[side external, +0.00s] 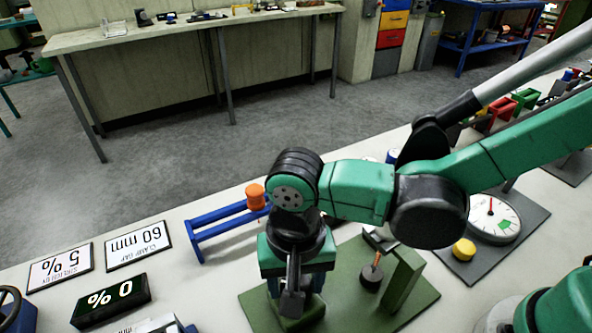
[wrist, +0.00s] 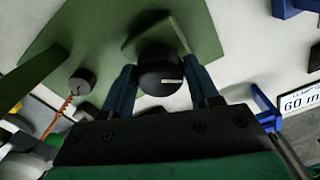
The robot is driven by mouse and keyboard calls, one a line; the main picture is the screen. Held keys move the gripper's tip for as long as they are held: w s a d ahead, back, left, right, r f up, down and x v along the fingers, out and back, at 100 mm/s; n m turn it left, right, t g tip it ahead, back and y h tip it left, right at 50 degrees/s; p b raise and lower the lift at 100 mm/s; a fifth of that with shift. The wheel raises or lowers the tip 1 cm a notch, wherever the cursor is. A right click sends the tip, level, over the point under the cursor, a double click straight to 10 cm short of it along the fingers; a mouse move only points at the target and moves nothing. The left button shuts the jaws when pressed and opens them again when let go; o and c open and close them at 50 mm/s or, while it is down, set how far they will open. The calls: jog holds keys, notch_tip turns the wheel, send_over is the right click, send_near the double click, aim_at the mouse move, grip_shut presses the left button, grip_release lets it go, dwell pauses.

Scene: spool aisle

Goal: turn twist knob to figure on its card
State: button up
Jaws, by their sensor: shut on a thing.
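A dark round knob (wrist: 161,70) with a white pointer line sits between the two blue fingers of my gripper (wrist: 162,82) in the wrist view. The fingers are shut on its sides, and the white line points to the right. In the side view my gripper (side external: 291,298) reaches down over the green base plate (side external: 428,296) and hides the knob. A white card (side external: 60,268) at the lower left shows 5 %, and a second card (side external: 138,246) shows 60 mm. A dark display (side external: 111,301) in front of the cards reads 0 %.
A blue rack (side external: 222,232) with an orange spool (side external: 255,197) stands behind. A dial gauge (side external: 493,218) and yellow knob (side external: 464,249) are further right.

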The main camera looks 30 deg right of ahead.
jog(key=shift+m, duration=1.9)
jog(key=o, duration=1.3)
jog(key=shift+r, duration=2.85)
